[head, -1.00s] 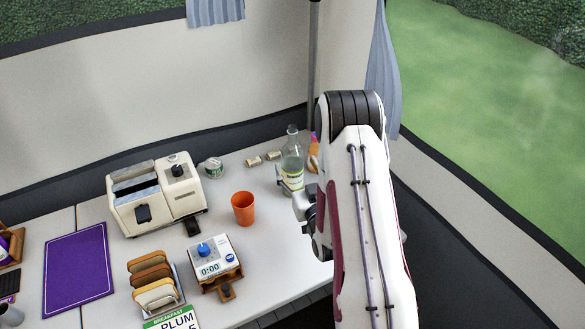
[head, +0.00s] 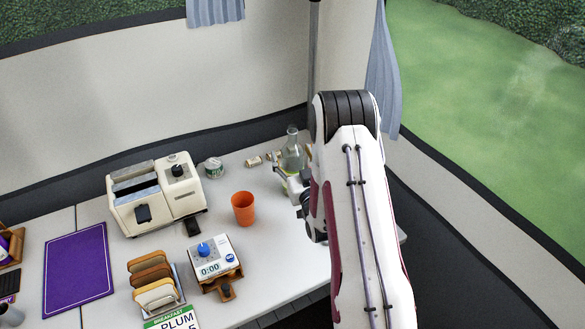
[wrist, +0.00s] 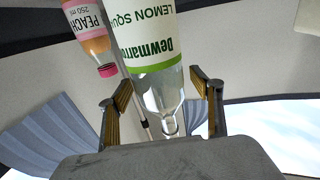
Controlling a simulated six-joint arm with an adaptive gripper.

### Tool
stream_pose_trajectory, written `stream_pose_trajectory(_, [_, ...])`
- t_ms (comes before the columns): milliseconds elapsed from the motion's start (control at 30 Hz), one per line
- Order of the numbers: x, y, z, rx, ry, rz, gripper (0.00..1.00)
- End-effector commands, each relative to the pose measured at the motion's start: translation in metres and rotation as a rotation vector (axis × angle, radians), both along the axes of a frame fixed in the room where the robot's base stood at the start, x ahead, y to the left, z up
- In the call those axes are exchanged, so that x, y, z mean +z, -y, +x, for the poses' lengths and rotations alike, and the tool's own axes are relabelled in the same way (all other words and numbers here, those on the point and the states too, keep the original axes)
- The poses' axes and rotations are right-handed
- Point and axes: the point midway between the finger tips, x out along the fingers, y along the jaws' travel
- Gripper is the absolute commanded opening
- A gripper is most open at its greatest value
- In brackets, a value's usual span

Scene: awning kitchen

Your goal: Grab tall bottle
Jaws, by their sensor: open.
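The tall bottle (head: 291,152) is clear with a pale, green-banded label and stands upright near the back right of the table in the head view. My gripper (head: 284,176) is in front of its lower part, partly hidden by my arm. In the wrist view, which is upside down, my gripper (wrist: 160,80) is open, with one finger on each side of the bottle. The bottle (wrist: 158,45) shows its "LEMON" label and clear neck. I cannot tell whether either finger touches it.
A small peach bottle (wrist: 92,38) with a pink cap stands beside the tall bottle. An orange cup (head: 243,208), a tin (head: 213,168) and small cork-like pieces (head: 254,162) are to the left. A toaster (head: 155,195) and a timer (head: 211,258) stand farther left.

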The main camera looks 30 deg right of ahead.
Motion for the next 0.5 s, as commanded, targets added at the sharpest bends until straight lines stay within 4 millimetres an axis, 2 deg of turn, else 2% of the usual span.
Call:
stream_pose_trajectory(167, [-0.0001, 0.0000, -0.0001, 0.000, 0.000, 0.000, 0.65])
stream_pose_trajectory(200, [-0.0001, 0.0000, -0.0001, 0.000, 0.000, 0.000, 0.62])
stream_pose_trajectory(433, [-0.0001, 0.0000, -0.0002, 0.000, 0.000, 0.000, 0.03])
stream_pose_trajectory(500, [0.0006, 0.0000, 0.0000, 0.000, 0.002, 0.000, 0.03])
